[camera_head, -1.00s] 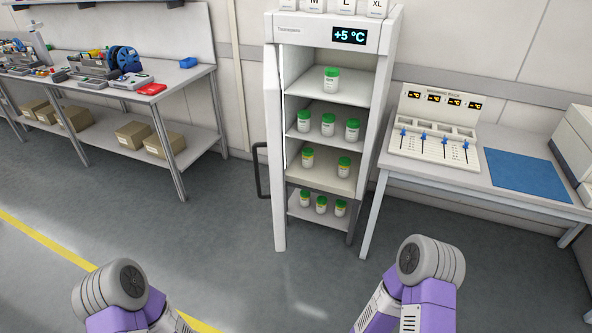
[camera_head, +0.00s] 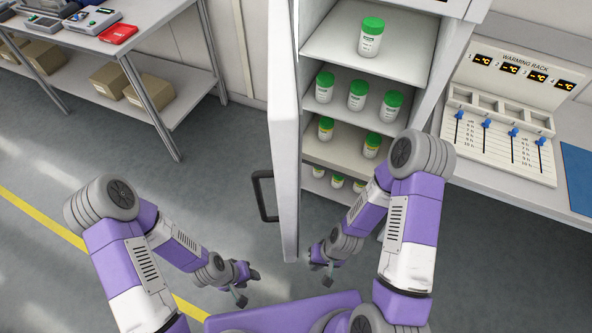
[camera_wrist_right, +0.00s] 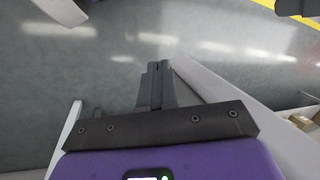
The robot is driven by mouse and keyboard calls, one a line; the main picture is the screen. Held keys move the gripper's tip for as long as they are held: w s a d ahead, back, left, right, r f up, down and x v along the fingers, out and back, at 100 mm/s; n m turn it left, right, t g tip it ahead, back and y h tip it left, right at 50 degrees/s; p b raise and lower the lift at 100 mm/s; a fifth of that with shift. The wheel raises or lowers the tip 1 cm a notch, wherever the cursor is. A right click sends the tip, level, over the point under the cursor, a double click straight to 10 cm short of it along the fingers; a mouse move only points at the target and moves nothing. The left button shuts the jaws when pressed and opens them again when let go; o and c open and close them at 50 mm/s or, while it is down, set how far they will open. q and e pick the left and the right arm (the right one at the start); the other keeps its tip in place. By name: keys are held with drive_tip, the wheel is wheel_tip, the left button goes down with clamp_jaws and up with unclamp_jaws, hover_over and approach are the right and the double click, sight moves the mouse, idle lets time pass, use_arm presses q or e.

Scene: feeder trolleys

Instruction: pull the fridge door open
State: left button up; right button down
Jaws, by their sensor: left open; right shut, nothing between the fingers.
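The white fridge (camera_head: 460,50) has its door (camera_head: 284,130) standing open, swung out toward me and seen nearly edge-on. The dark handle (camera_head: 262,198) is on the door's left, outer face. My left gripper (camera_head: 241,294) is open and empty, low to the left of the door and apart from the handle. My right gripper (camera_head: 328,278) is to the right of the door's lower end, on the inner side. In the right wrist view its fingers (camera_wrist_right: 158,72) are shut together with nothing between them, and a pale slanted panel lies just right of them.
Green-lidded jars (camera_head: 371,38) stand on the fridge shelves. A warming rack (camera_head: 510,120) sits on a table at the right. A workbench (camera_head: 165,30) with boxes on its lower shelf is at the left. Floor left of the door is clear.

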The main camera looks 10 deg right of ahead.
drive_tip(key=w+d+r+y+p, duration=0.2)
drive_tip(key=w+d+r+p, duration=0.15)
drive_tip(key=r, duration=0.75)
drive_tip(key=w+d+r+n+t+y+p, duration=0.1)
drive_tip(key=w+d+r+y+p, duration=0.3)
drive_tip(key=r, duration=0.7)
drive_tip(key=d+r+p, duration=0.2)
drive_tip(key=r+p, duration=0.3)
drive_tip(key=r, duration=0.7)
use_arm(q)
wheel_tip(320, 180, up, 12)
drive_tip(key=b, duration=0.1)
drive_tip(key=shift+s+r+b, duration=0.15)
drive_tip(key=shift+b, duration=0.15)
use_arm(e)
drive_tip(key=a+r+x, duration=0.1)
drive_tip(key=x, duration=1.2)
drive_tip(key=shift+w+r, duration=0.2)
drive_tip(key=shift+r, duration=0.05)
drive_tip(key=shift+a, duration=0.1)
